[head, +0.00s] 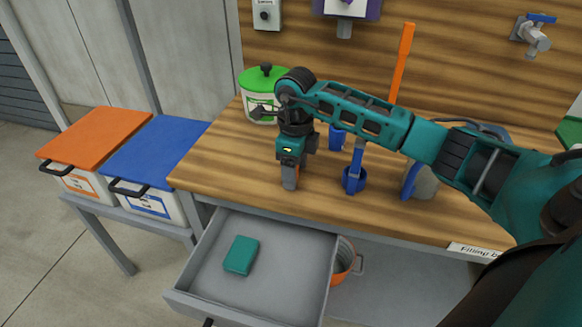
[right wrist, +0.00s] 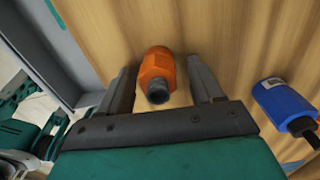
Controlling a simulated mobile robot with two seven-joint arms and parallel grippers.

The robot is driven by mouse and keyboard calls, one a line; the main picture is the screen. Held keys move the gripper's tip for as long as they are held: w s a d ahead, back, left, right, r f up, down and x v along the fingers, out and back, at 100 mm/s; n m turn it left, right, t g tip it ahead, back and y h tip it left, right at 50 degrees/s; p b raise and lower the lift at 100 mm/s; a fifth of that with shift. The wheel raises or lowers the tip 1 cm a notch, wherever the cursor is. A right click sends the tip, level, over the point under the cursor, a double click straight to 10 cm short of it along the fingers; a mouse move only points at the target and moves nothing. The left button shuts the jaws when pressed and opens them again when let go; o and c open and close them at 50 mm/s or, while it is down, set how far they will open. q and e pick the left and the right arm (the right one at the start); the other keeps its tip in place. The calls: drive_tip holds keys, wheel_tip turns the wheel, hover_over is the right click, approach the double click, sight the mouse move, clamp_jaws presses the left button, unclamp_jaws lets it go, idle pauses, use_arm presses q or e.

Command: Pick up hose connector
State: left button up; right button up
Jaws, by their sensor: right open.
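The hose connector is an orange piece with a dark threaded end; in the right wrist view the hose connector (right wrist: 158,72) stands out on the wooden bench, between the two fingers of my right gripper (right wrist: 165,88). The fingers are apart, with a gap visible on each side of it. In the head view my right gripper (head: 290,178) points down over the front part of the bench, and the connector is mostly hidden behind its fingers. My left gripper is not in view.
A blue fitting (right wrist: 287,105) lies right of the gripper in the wrist view. An open grey drawer (head: 205,280) holding a teal block (head: 241,254) sticks out below the front edge.

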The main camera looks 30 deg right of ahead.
drive_tip(key=shift+c, duration=0.4)
drive_tip(key=c, duration=1)
drive_tip(key=shift+r, duration=0.15)
